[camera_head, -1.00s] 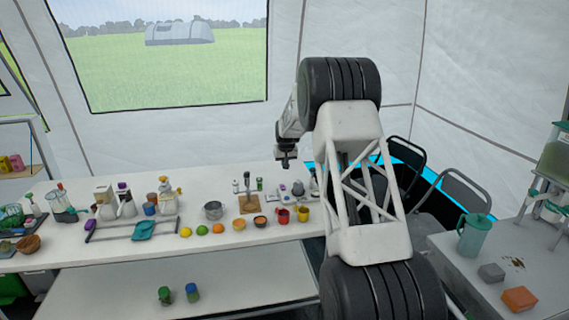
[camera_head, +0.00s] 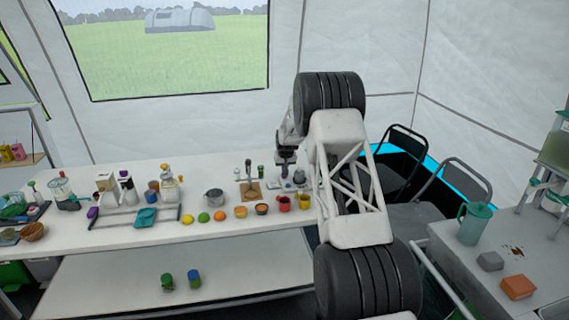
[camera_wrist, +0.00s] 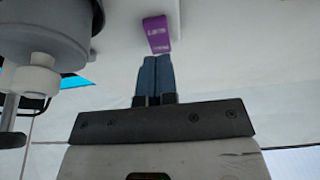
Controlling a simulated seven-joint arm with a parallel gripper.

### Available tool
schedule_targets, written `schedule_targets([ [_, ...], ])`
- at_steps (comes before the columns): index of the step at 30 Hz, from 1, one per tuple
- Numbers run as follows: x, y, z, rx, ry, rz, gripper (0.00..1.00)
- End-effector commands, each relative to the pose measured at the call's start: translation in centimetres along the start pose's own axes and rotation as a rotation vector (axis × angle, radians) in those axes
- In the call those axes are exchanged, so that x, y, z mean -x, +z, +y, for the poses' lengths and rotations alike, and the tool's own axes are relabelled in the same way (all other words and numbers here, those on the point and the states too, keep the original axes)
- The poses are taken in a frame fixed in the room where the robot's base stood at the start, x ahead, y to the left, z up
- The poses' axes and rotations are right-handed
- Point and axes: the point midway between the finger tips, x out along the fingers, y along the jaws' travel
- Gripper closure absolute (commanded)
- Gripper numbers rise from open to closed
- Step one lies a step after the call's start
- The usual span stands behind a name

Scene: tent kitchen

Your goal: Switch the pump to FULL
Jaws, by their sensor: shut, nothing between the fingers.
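My gripper (camera_wrist: 155,58) is shut and empty, its two dark blue fingers side by side in the wrist view. Just beyond the fingertips is a small purple tab (camera_wrist: 157,33) with pale lettering too small to read. It sits on a white surface; whether the fingers touch it is unclear. A grey round body (camera_wrist: 40,30) with a white fitting (camera_wrist: 35,80) is at the left; I cannot tell whether it is the pump. In the head view my gripper (camera_head: 284,174) is low over the right back of the white table, beside a small grey device (camera_head: 299,177).
The white table (camera_head: 110,240) holds bottles, a metal pot (camera_head: 213,197), fruit, and red and yellow mugs (camera_head: 304,202) in front of my gripper. A wooden-based stand (camera_head: 249,190) is close on its left. Chairs (camera_head: 460,185) stand at the right.

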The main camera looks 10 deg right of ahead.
Motion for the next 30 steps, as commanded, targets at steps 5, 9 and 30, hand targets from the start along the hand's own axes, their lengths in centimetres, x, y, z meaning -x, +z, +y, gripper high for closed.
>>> schedule_targets([
  [5, -0.9, 0.1, 0.0, 0.000, 0.000, 0.001, 1.00],
  [9, -1.1, 0.2, 0.0, 0.000, 0.000, 0.001, 1.00],
  [30, -2.0, 0.0, 0.0, 0.001, 0.000, -0.094, 1.00],
])
